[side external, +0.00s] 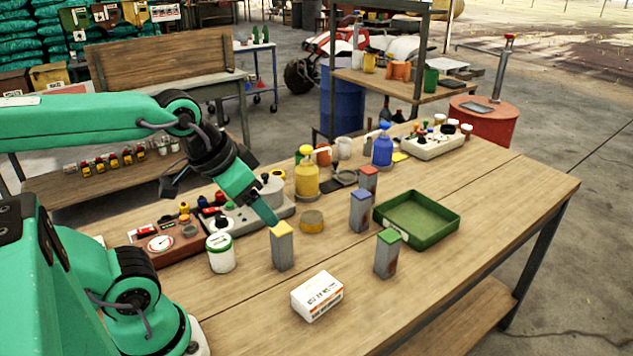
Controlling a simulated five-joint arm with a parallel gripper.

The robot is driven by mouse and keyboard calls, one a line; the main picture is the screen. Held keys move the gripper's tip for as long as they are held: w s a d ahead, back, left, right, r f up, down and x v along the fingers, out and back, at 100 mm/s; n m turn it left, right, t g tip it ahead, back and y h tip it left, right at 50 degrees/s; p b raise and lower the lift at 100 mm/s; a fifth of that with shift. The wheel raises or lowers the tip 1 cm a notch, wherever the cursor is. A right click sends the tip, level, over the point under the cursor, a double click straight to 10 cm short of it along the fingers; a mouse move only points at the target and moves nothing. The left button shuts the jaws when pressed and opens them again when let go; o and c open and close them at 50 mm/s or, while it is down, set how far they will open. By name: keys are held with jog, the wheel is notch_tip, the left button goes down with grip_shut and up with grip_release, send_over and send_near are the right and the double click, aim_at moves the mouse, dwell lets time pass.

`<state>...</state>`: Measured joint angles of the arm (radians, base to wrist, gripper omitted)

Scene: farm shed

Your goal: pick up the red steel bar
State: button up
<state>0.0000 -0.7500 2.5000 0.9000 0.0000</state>
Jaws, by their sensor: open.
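The red steel bar (368,182) is a grey upright block with a red top. It stands on the wooden table (455,285), behind the blue-topped bar (360,213), which hides its lower part. A green-topped bar (387,256) and a yellow-topped bar (282,248) also stand upright nearby. My gripper (268,214) is open and points down, left of the red bar and close above and behind the yellow-topped bar. I see nothing held in it. Its far finger cannot be made out clearly.
A green tray (448,228) lies right of the bars. A white box (317,296) lies in front. A yellow bottle (306,175) and a blue bottle (382,148) stand behind. A white jar (221,254) and control boxes sit at left. The table's front right is clear.

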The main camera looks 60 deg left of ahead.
jog(key=w+a+r, duration=0.2)
jog(key=w+r, duration=0.2)
jog(key=w, duration=0.6)
jog(key=m+g+y, duration=0.1)
jog(key=m+g, duration=0.1)
send_over(369, 170)
jog(key=s, duration=0.2)
notch_tip(369, 170, down, 13)
jog(key=shift+d+f, duration=0.2)
jog(key=shift+x, duration=3.9)
